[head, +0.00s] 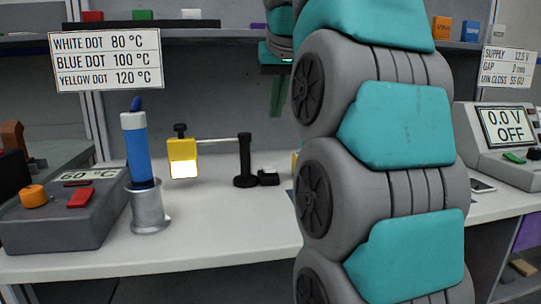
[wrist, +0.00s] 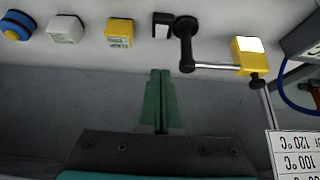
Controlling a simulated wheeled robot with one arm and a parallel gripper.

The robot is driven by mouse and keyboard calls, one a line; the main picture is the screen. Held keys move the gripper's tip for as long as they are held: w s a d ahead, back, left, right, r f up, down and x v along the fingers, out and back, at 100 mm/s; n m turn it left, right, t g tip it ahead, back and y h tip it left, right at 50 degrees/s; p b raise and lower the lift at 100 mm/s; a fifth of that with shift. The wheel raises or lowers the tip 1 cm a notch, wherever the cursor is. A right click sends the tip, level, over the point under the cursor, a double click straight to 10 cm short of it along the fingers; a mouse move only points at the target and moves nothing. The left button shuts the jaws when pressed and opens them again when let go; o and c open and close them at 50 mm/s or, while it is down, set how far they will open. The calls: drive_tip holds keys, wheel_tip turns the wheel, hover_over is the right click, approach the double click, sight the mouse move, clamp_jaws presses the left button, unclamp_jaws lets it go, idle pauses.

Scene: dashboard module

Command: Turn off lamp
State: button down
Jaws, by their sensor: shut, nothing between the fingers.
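The lamp has a yellow head (head: 183,160) with a bright white lit face, joined by a silver arm to a black stand (head: 245,160) on the bench. A small black block (head: 268,177), possibly its switch, sits just right of the stand base. In the wrist view the lamp head (wrist: 250,57), stand (wrist: 186,42) and black block (wrist: 161,25) also show. My gripper (head: 276,113) hangs above the bench behind the stand, fingers down. In the wrist view its green fingers (wrist: 160,72) are together, empty, and apart from the black block and stand.
Yellow (wrist: 119,33), white (wrist: 65,29) and blue (wrist: 16,25) pieces line up beyond the black block. A blue-handled iron (head: 137,145) stands in a metal holder, beside a grey temperature station (head: 65,215). A power supply (head: 500,140) reads OFF. My arm hides the bench's middle right.

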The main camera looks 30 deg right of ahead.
drive_tip(key=b+x, duration=0.2)
hover_over(270, 170)
wheel_tip(270, 170, down, 7)
drive_tip(key=shift+f, duration=0.15)
drive_tip(key=shift+s+f+p, duration=0.15)
drive_tip(key=shift+s+f, duration=0.05)
drive_tip(key=shift+f, duration=0.6)
drive_tip(key=shift+s+f+p, duration=0.15)
drive_tip(key=shift+s+f, duration=0.05)
drive_tip(key=shift+f, duration=0.6)
drive_tip(key=shift+f, duration=0.15)
drive_tip(key=shift+s+a+f+t+b, duration=0.15)
drive_tip(key=shift+f+t+b, duration=0.35)
drive_tip(key=shift+b, duration=0.6)
drive_tip(key=shift+r, duration=0.2)
drive_tip(key=shift+r+p, duration=0.6)
drive_tip(key=shift+r, duration=0.25)
